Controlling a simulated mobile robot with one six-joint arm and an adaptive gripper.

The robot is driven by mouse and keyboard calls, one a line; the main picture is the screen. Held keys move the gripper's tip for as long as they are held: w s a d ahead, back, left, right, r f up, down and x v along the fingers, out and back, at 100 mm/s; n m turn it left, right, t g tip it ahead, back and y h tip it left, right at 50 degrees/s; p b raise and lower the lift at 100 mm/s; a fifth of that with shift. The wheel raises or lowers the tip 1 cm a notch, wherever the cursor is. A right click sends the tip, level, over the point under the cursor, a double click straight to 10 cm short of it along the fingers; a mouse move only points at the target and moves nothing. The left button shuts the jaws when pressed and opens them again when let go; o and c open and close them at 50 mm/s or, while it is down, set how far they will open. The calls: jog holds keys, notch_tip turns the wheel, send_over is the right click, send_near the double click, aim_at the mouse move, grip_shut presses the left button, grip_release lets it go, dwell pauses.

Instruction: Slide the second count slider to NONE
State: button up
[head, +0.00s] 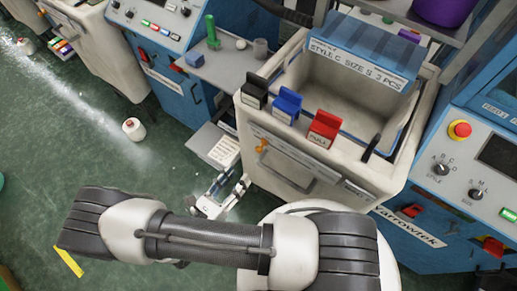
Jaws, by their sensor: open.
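A pale bin (225,121) stands right of centre, with a label reading "STYLE C SIZE S 3 PCS" at its back. An orange knob (262,146) sits near the left end of a printed strip (300,158) on the bin's front; it may be a count slider. The strip's print is too small to read, and I cannot tell which slider is the second. My gripper (231,182) is open, low in front of the bin's left corner, below and left of the orange knob and apart from it. Nothing shows between its fingers.
Black (254,91), blue (287,105) and red (323,129) tags stand on the bin's front rim. A metal handle (290,178) crosses its front. A blue machine (470,180) is close at right. Open green floor lies left, with a yarn cone (134,129).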

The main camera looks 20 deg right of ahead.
aim_at(257, 151)
jog(key=b+x, duration=0.1)
jog(key=x, duration=1.1)
jog(key=shift+w+d+b, duration=0.2)
jog(key=shift+d+b, duration=0.05)
jog(key=shift+b, duration=0.05)
jog(key=shift+c, duration=0.3)
grip_shut()
